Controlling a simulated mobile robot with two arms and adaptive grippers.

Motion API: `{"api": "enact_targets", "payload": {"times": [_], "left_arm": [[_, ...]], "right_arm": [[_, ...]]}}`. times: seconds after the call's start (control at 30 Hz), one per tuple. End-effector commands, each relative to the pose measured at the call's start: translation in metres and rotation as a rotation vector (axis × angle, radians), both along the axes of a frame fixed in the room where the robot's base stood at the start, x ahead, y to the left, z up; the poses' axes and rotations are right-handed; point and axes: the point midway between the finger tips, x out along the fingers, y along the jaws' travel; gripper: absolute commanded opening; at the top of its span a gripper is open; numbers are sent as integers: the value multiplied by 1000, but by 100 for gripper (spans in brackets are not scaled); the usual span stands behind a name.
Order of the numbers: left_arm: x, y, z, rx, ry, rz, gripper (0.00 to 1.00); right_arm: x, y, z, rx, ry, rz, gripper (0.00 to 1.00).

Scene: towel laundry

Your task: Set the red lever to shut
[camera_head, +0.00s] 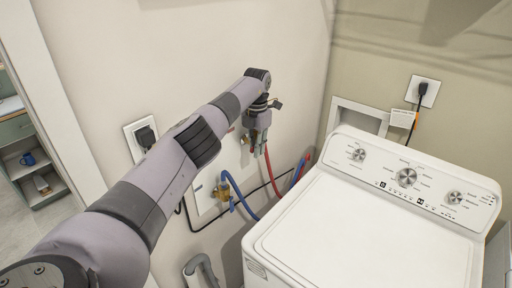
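My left arm reaches in from the left to the wall. Its gripper (258,148) points down in front of the upper valve position, just above the red hose (270,172). The red lever cannot be made out; my gripper and wrist cover that spot. A small brassy bit (244,139) shows at the gripper's left side. Whether the fingers are open or shut on anything is too small to tell. A brass valve (222,191) with a blue hose (240,196) sits lower left on the wall box. My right gripper is out of view.
A white washing machine (350,235) fills the right, its control panel (412,180) at the back. A grey pipe (200,268) stands low, left of the washer.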

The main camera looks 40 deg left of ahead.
Motion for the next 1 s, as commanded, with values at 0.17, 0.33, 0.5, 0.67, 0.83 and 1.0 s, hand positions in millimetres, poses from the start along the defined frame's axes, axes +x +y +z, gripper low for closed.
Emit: {"api": "enact_targets", "payload": {"times": [0.17,0.33,0.5,0.67,0.83,1.0], "left_arm": [[0,0,0,-1,0,0,13],[1,0,13,0,-1,0,13],[2,0,42,0,-2,0,13],[2,0,64,0,0,1,13],[2,0,74,0,1,0,13],[2,0,74,0,1,0,13]], "right_arm": [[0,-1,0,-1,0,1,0],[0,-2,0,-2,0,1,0],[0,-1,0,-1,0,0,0],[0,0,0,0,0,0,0],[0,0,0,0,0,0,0],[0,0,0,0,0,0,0]]}}
